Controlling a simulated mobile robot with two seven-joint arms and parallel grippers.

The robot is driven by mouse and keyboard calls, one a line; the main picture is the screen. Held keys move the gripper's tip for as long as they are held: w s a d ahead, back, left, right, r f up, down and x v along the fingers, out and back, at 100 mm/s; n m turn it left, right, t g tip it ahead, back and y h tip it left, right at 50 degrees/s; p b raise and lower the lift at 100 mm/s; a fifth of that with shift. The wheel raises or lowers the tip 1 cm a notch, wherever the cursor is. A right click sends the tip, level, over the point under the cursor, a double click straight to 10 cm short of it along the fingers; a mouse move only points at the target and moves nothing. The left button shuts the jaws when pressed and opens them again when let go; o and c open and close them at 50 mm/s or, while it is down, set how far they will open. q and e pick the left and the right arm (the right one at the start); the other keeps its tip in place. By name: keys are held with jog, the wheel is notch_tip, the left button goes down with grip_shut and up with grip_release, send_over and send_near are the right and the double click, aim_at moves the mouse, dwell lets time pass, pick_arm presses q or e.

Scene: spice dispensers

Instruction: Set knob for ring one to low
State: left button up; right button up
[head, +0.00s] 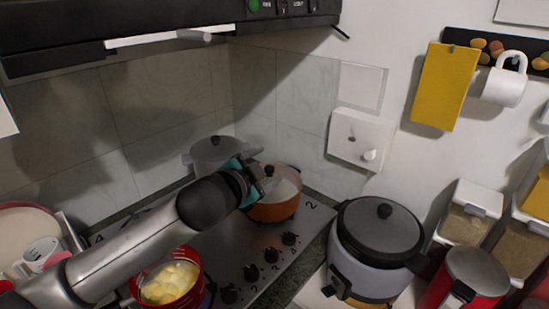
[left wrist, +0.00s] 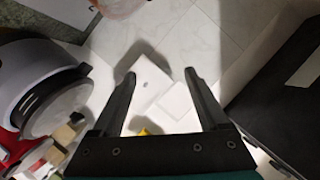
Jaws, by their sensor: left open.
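Several black knobs stand in a row along the right side of the steel stove top (head: 232,237), including a knob near the back (head: 290,238), one in front of it (head: 271,255) and a nearer one (head: 251,273). I cannot tell which belongs to ring one or read their settings. My left gripper (head: 250,178) reaches over the stove, above and behind the knobs, beside the orange pot (head: 277,208). In the left wrist view it (left wrist: 160,75) is open with nothing between its fingers, facing the tiled wall. My right gripper is not in view.
A grey lidded pot (head: 212,152) stands at the back and a red pot (head: 172,281) with yellow food at the front left. A rice cooker (head: 378,245) stands right of the knobs. The range hood (head: 170,25) hangs above.

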pick_arm(q)
jog(key=r, duration=0.1)
jog(key=d+r+t+h, duration=0.1)
jog(key=s+r+m+h, duration=0.1)
jog(key=shift+d+r+t, duration=0.2)
jog(key=shift+d+t, duration=0.2)
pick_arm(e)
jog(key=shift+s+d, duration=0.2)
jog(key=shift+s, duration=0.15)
